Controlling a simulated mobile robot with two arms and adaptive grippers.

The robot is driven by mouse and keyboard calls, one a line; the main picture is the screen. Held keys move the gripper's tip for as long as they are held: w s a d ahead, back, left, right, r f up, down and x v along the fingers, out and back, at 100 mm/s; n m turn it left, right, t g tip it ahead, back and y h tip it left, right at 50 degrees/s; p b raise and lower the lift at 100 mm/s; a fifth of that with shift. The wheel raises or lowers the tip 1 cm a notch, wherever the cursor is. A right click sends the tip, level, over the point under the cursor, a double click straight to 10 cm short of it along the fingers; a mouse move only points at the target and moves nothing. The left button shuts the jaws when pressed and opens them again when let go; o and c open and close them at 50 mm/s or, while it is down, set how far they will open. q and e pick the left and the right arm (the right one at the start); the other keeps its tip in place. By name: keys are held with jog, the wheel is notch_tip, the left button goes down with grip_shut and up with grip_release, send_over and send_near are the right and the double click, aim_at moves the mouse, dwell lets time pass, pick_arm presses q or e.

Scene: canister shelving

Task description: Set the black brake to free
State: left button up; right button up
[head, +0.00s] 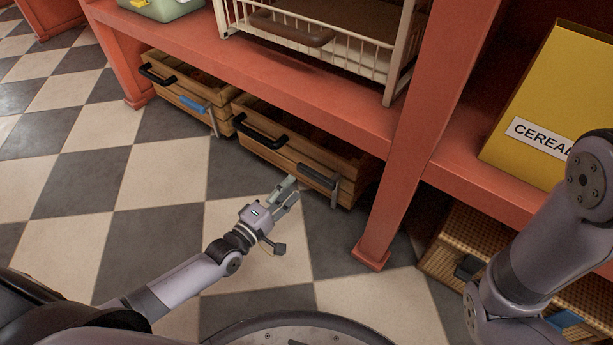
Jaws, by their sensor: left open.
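The black brake (317,175) is a dark bar on the front of the right-hand wooden crate (275,153), beside an upright grey metal strip. The crate sits on the floor under the red shelf. My left gripper (291,188) is open and empty, just in front of the crate and a little left of and below the brake in the picture. I cannot tell whether it touches the crate. My right arm (545,235) comes in at the right, and its gripper is out of view.
A second wooden crate (185,98) with a blue bar (192,104) stands to the left. A red post (405,165) rises right of the crates. A wicker basket (440,262) sits beyond it. A yellow cereal box (555,95) stands on the shelf. The checkered floor at left is clear.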

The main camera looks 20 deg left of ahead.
aim_at(304, 173)
pick_arm(q)
jog(key=b+x, duration=0.2)
jog(key=x, duration=0.4)
jog(key=shift+w+f+b, duration=0.15)
jog(key=shift+w+b, duration=0.2)
jog(key=shift+b, duration=0.05)
jog(key=shift+x, duration=0.8)
jog(key=shift+d, duration=0.1)
grip_shut()
